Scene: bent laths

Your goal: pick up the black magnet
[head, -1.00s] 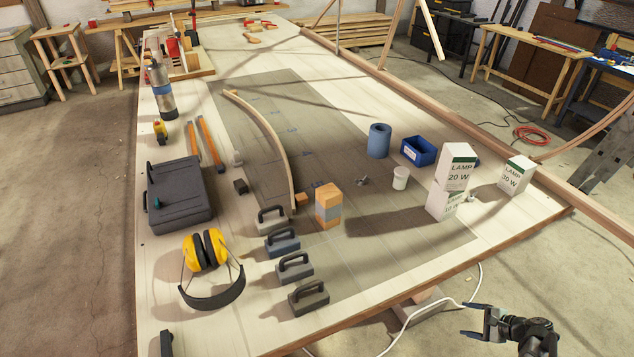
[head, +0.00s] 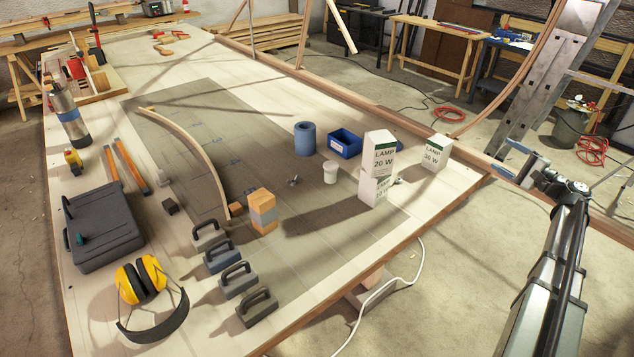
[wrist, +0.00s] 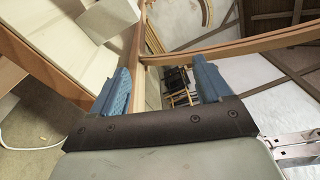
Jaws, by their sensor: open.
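Several handled blocks stand in a row at the table's near end in the head view. The nearest, a dark grey block (head: 256,305), looks like a magnet. Behind it are a grey block (head: 238,280), a blue-grey block (head: 222,258) and a brownish-grey block (head: 207,235). I cannot tell for sure which is the black magnet. My gripper (head: 519,164) is open and empty, beyond the table's right edge, far from the row. In the wrist view its blue fingers (wrist: 163,88) are apart with nothing between them.
Yellow earmuffs (head: 146,295) and a black case (head: 102,226) lie left of the row. A wood-and-grey block stack (head: 262,211) and a bent lath (head: 200,155) stand behind it. White lamp boxes (head: 376,170) and a blue bin (head: 345,143) stand further right.

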